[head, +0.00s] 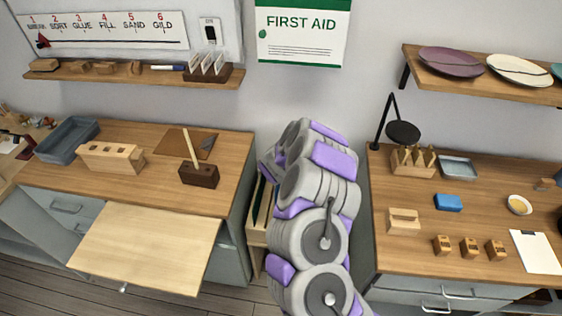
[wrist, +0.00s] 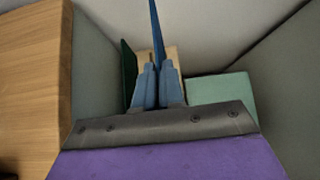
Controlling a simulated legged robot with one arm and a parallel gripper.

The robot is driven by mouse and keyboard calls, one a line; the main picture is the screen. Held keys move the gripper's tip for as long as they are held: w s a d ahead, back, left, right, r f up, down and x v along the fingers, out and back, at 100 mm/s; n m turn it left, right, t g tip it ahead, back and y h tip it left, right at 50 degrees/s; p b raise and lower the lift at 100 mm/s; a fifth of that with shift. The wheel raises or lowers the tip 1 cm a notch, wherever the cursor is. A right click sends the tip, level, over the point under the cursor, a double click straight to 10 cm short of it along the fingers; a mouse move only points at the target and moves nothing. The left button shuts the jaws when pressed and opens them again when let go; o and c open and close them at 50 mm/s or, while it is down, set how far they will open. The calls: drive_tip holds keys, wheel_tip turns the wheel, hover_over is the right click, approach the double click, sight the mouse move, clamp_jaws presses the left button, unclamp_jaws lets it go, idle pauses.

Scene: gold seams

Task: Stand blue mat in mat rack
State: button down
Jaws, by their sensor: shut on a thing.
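My gripper (wrist: 158,66) is shut on the blue mat (wrist: 156,25), which shows edge-on as a thin upright strip rising from between the fingertips in the wrist view. The pale wooden mat rack (head: 256,232) stands low between the two benches in the head view, with a dark green mat upright in it. Part of the rack (wrist: 174,58) shows behind the fingers in the wrist view, with the dark green mat (wrist: 128,75) just left of them. Whether the blue mat touches the rack cannot be told.
The left bench (head: 130,190) and right bench (head: 450,260) close in the gap on both sides. A pale board (head: 145,245) juts out from the left bench. A flat teal surface (wrist: 222,88) lies right of the fingers in the wrist view.

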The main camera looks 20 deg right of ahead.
drive_tip(key=shift+f, duration=0.5)
drive_tip(key=shift+f+b, duration=2.4)
drive_tip(key=shift+b, duration=0.2)
drive_tip(key=shift+f, duration=3.65)
drive_tip(key=c, duration=1.2)
unclamp_jaws()
drive_tip(key=shift+o, duration=0.2)
drive_tip(key=shift+s+r, duration=0.1)
